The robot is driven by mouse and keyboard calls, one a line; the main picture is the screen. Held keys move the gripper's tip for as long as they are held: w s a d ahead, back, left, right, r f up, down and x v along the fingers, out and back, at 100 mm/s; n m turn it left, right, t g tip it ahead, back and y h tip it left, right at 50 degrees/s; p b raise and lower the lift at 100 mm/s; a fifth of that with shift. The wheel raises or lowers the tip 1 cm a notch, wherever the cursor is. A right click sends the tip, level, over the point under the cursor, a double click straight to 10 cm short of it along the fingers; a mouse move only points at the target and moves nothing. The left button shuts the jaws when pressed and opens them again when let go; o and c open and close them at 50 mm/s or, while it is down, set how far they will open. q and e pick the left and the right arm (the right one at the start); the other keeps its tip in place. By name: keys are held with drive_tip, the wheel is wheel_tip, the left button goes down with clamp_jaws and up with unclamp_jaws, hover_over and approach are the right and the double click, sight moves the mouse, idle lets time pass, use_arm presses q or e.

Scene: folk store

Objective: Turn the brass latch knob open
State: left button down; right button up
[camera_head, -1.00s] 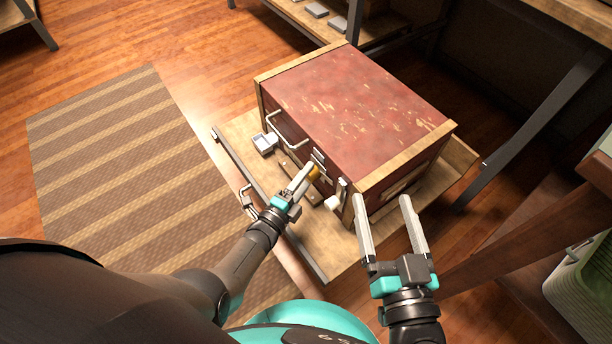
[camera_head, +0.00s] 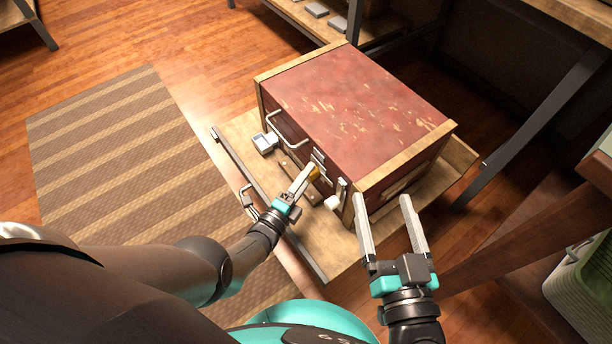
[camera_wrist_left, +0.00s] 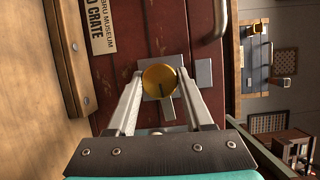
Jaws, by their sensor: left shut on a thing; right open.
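A red wooden crate (camera_head: 350,100) with pale wood edges stands on a wooden board. The brass knob (camera_wrist_left: 159,80) is on the crate's front face, over grey metal plates, with a short grey bar below it in the left wrist view. My left gripper (camera_head: 308,177) reaches the front face and is shut on the brass knob, one finger at each side of it. In the head view the knob (camera_head: 314,173) is mostly hidden by the fingers. My right gripper (camera_head: 384,212) is open and empty, just off the crate's near right corner.
A metal handle (camera_head: 288,127) and a small grey tray-like piece (camera_head: 264,143) are on or by the crate's front. The board (camera_head: 236,130) sticks out around the crate. A striped rug (camera_head: 120,160) lies to the left. Shelf legs (camera_head: 520,140) stand at the right.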

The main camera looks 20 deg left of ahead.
idle(0.3)
use_arm(q)
drive_tip(key=shift+c, duration=1.4)
unclamp_jaws()
drive_tip(key=p+v, duration=0.3)
drive_tip(key=v, duration=1.2)
use_arm(e)
drive_tip(key=shift+w+d+f+n+g+h, duration=0.15)
drive_tip(key=shift+d+f+g+h, duration=0.35)
drive_tip(key=shift+d+g, duration=0.35)
drive_tip(key=shift+w+d+f+n+g+h, duration=0.1)
drive_tip(key=shift+d+f+g+h, duration=0.35)
drive_tip(key=shift+g, duration=0.65)
drive_tip(key=shift+w+d+f+n+g+h, duration=0.15)
drive_tip(key=shift+d+f+g+h, duration=0.2)
drive_tip(key=shift+d+f+g, duration=0.45)
use_arm(q)
drive_tip(key=shift+s+r, duration=0.1)
use_arm(e)
drive_tip(key=shift+s+r, duration=0.1)
drive_tip(key=shift+s, duration=0.05)
